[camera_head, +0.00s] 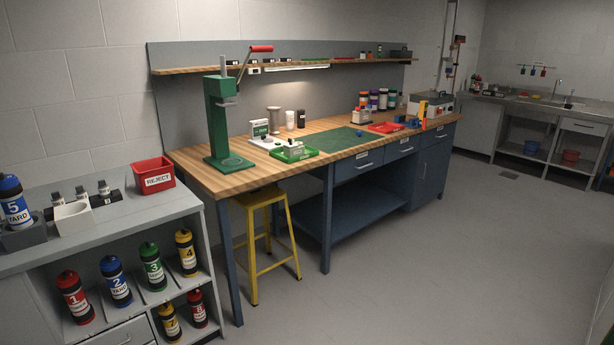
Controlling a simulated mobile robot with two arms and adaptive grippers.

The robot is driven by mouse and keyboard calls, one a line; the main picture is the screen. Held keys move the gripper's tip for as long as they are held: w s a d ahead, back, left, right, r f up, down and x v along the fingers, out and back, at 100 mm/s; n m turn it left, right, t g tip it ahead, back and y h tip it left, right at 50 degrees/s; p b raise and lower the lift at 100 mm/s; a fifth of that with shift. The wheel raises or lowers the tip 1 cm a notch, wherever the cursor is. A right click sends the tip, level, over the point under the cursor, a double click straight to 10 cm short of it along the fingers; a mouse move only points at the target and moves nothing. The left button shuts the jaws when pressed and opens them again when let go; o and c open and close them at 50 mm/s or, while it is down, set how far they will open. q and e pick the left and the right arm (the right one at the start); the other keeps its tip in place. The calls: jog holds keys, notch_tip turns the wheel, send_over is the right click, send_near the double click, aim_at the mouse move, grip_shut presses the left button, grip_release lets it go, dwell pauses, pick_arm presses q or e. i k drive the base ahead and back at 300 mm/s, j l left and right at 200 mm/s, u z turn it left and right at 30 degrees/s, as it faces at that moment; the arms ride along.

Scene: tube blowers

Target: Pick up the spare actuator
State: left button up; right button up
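I cannot tell for sure which object is the spare actuator; no readable label names it. Several small black-and-white fittings (103,188) stand in a row on the grey counter (150,213) at the left. A green tray (307,153) on the wooden bench (196,174) holds a small pale device (293,147) with a white label. More small dark items with white labels (254,69) sit on the shelf above the bench. Neither of my grippers is in view.
A green press (218,125) stands at the bench's left end and a red REJECT bin (153,175) on the counter. Numbered bottles (116,282) fill the cubbies below. A yellow stool (253,250) stands before the bench. The floor (430,265) at the right is clear.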

aim_at(297, 148)
jog(key=i+l+u, duration=0.1)
jog(key=i, duration=0.4)
jog(key=i+l+u, duration=0.1)
jog(key=i, duration=0.4)
jog(key=i+l+u, duration=0.1)
jog(key=i+l, duration=0.15)
jog(key=i, duration=0.25)
